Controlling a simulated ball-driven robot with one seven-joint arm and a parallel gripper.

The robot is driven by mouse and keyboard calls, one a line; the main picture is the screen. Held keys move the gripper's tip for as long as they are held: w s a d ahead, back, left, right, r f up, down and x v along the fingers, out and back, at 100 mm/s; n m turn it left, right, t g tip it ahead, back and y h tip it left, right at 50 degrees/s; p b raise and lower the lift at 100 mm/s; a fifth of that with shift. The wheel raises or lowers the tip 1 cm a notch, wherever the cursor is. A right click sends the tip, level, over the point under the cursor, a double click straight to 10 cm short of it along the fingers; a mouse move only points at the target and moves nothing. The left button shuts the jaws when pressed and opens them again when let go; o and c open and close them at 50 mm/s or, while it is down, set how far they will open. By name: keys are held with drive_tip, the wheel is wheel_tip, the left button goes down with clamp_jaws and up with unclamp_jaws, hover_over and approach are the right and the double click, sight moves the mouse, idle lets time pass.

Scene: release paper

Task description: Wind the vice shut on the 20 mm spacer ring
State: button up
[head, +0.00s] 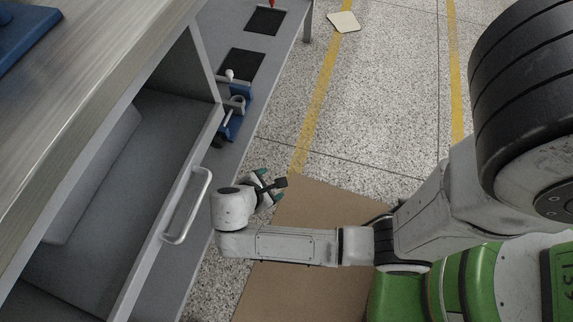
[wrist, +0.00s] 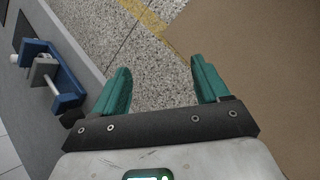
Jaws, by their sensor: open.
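The blue vice (head: 233,127) is on the narrow grey bench top, up and left of my gripper in the head view. It also shows at the left of the wrist view (wrist: 68,98). A grey ring-like piece (head: 238,102), seemingly the spacer ring, sits at the vice between its blue ends; it also shows in the wrist view (wrist: 43,71). I cannot tell whether the jaws touch it. A dark knob (wrist: 72,118) is at the vice's near end. My gripper (head: 273,184) is open and empty, its teal fingers (wrist: 160,70) spread above the floor, apart from the vice.
A drawer or door with a pale bar handle (head: 188,205) stands left of my gripper. Two black mats (head: 241,65) and a red item (head: 272,3) lie farther along the bench. A brown sheet (head: 320,205) and a cream sheet (head: 344,22) lie on the speckled floor.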

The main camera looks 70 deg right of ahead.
drive_tip(key=s+r+m+y+p, duration=0.4)
drive_tip(key=r+p, duration=0.3)
drive_tip(key=r, duration=0.3)
drive_tip(key=shift+s+a+m+t, duration=0.15)
drive_tip(key=shift+a+m+t, duration=0.2)
drive_tip(key=shift+m, duration=0.35)
